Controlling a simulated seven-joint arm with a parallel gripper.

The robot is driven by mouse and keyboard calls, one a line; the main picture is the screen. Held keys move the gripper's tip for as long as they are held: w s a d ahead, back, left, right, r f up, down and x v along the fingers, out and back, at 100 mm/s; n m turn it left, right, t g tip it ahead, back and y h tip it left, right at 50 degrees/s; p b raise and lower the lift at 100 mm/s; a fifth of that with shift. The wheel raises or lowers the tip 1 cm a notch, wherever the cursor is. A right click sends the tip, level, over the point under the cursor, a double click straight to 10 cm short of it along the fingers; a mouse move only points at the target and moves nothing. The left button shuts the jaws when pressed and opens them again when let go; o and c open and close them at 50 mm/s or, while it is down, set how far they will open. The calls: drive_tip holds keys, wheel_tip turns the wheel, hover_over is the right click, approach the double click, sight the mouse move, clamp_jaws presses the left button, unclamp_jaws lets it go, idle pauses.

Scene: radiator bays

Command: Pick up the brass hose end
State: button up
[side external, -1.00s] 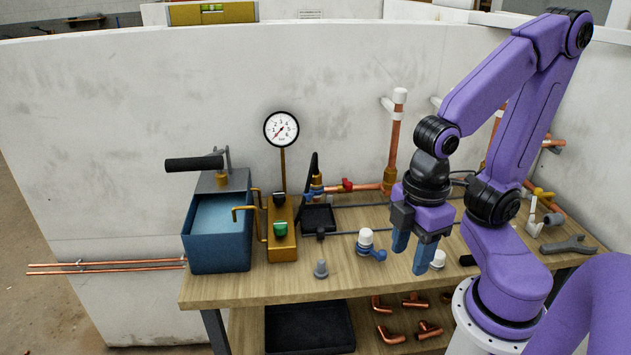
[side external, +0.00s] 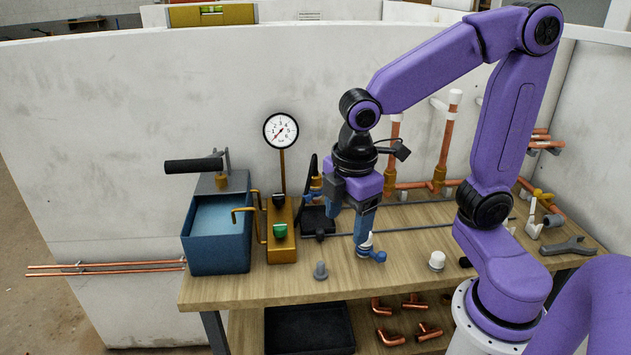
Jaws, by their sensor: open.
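I cannot single out the brass hose end for certain. A small brass piece (side external: 316,182) stands at the back of the bench, left of my gripper. My gripper (side external: 350,232) points down over the middle of the bench. It is open with nothing seen between its blue fingers. Its front finger covers part of the blue valve with the white cap (side external: 377,255). Whether they touch cannot be told.
The blue pump tank (side external: 216,245) and pressure gauge (side external: 281,130) stand left. A grey cone-shaped fitting (side external: 321,270) and a white cap (side external: 437,260) sit near the front edge. Upright copper pipes (side external: 446,140) rise behind. A grey wrench (side external: 568,245) lies right. The front bench strip is mostly free.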

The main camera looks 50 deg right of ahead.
drive_tip(key=w+d+r+n+h, duration=0.1)
drive_tip(key=w+d+r, duration=0.1)
drive_tip(key=w, duration=0.9)
drive_tip(key=n+h, duration=0.3)
hover_over(315, 175)
drive_tip(key=a, duration=0.7)
drive_tip(key=shift+g, duration=0.4)
drive_tip(key=x, duration=1.1)
drive_tip(key=shift+s+d+f, duration=0.2)
drive_tip(key=shift+s+d, duration=0.05)
drive_tip(key=shift+d, duration=0.1)
drive_tip(key=shift+x, duration=2.6)
drive_tip(key=shift+w+d+r, duration=0.1)
drive_tip(key=shift+w, duration=0.05)
drive_tip(key=shift+c, duration=0.3)
drive_tip(key=c, duration=0.9)
